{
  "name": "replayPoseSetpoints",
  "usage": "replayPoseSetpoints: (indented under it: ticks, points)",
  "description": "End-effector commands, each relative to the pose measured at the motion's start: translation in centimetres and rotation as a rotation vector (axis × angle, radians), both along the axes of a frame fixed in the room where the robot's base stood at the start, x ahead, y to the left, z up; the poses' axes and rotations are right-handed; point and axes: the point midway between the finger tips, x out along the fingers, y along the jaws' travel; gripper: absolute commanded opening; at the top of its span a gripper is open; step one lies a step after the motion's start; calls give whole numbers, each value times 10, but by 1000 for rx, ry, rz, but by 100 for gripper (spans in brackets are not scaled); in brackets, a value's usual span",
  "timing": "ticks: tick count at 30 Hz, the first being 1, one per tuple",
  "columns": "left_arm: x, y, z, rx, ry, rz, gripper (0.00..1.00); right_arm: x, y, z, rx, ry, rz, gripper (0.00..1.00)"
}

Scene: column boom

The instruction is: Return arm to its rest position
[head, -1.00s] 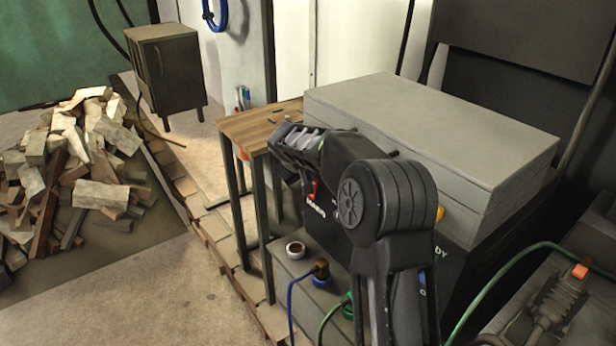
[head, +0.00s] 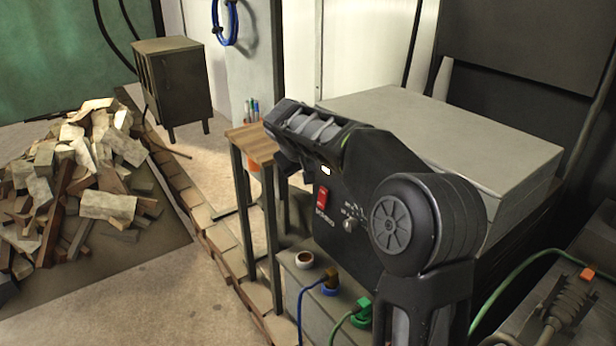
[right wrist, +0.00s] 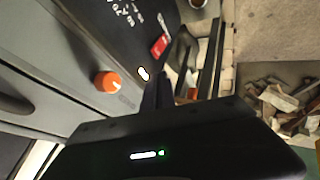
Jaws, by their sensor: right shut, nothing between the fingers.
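My right arm rises from the bottom of the head view, with its black round joint (head: 428,222) in front of the machine. Its gripper end (head: 300,128) points up and left, over the front of the black machine panel; the fingertips are hard to make out there. In the right wrist view the fingers of my right gripper (right wrist: 158,88) are together and empty. They are near the panel's red switch (right wrist: 160,46) and lit white indicator (right wrist: 144,74). The red switch also shows in the head view (head: 322,197). My left gripper is not in view.
The grey-topped machine (head: 440,125) stands behind the arm. An orange knob (right wrist: 108,82) sits on its front. A wooden side table (head: 258,145) stands close left. A wood pile (head: 85,180) is farther left, with open floor in front.

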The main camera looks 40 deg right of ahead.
Motion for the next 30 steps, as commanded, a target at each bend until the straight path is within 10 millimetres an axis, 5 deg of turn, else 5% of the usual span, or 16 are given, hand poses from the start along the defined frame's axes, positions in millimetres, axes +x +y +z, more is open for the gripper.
replayPoseSetpoints:
  ticks: [18, 23, 26, 30]
  points:
    - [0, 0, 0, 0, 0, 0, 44, -1, 1, 2, -2, 2, 3, 0]
    - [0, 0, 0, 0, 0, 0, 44, 16, 8, 5, 5, -49, 59, 0]
    - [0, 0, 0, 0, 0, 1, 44, 35, 36, -10, 60, -109, 146, 0]
    - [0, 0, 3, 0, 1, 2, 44, 57, 104, -62, 185, -152, 284, 0]
